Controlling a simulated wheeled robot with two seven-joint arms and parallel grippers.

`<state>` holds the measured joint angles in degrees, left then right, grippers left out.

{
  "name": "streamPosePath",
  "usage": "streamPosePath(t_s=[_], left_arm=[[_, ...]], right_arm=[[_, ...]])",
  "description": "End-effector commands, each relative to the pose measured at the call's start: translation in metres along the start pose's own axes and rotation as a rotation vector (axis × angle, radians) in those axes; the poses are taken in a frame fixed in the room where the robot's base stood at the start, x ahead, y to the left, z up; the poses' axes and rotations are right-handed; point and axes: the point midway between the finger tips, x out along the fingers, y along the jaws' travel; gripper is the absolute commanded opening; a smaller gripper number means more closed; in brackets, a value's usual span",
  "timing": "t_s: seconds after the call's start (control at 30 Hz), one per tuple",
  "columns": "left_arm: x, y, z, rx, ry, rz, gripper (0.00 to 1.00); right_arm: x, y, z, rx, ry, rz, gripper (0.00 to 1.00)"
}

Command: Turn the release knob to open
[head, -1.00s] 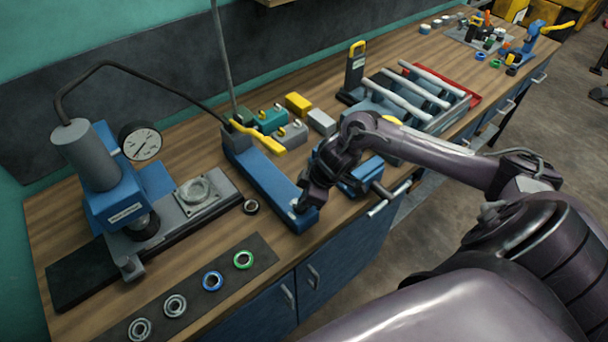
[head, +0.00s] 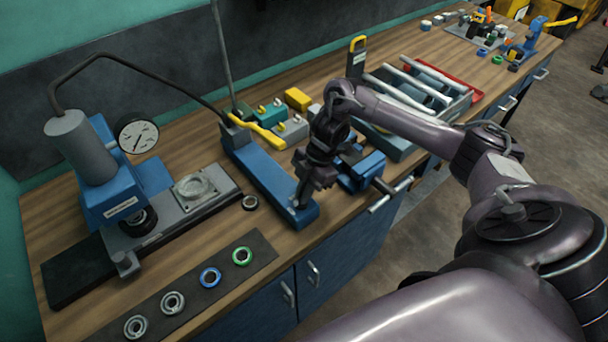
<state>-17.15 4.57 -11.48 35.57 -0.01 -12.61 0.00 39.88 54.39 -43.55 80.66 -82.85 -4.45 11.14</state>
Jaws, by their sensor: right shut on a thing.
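The hand pump (head: 262,178) is a long blue body lying on the wooden bench, with a yellow lever (head: 258,132) at its far end. My right gripper (head: 299,202) reaches down onto the near end of the pump. Its fingers are shut on the small release knob there, which they and the wrist almost wholly hide. I cannot tell how far the knob is turned. My left gripper is out of view.
A blue press (head: 105,190) with a round gauge (head: 138,134) stands at left, joined by a black hose to the pump. Rings (head: 242,256) lie on a dark mat in front. A blue vise (head: 362,170) and a roller tray stand close to the right of my gripper.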

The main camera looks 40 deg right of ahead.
Motion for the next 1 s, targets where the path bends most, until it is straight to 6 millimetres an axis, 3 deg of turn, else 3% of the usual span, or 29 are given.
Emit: streamPosePath(t_s=[0.67, 0.7, 0.83, 1.0], left_arm=[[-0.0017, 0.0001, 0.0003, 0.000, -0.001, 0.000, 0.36], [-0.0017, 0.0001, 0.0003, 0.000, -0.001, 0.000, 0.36], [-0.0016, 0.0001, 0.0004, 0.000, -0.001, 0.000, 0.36], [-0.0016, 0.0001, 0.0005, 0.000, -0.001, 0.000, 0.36]], right_arm=[[-0.0011, 0.0015, 0.0006, -0.059, -0.003, -0.021, 0.00], [-0.0011, 0.0015, 0.0006, -0.059, -0.003, -0.021, 0.12], [-0.0009, 0.0013, 0.0005, -0.058, -0.002, -0.021, 0.29], [-0.0004, 0.0011, 0.0003, -0.058, -0.001, -0.022, 0.31]])
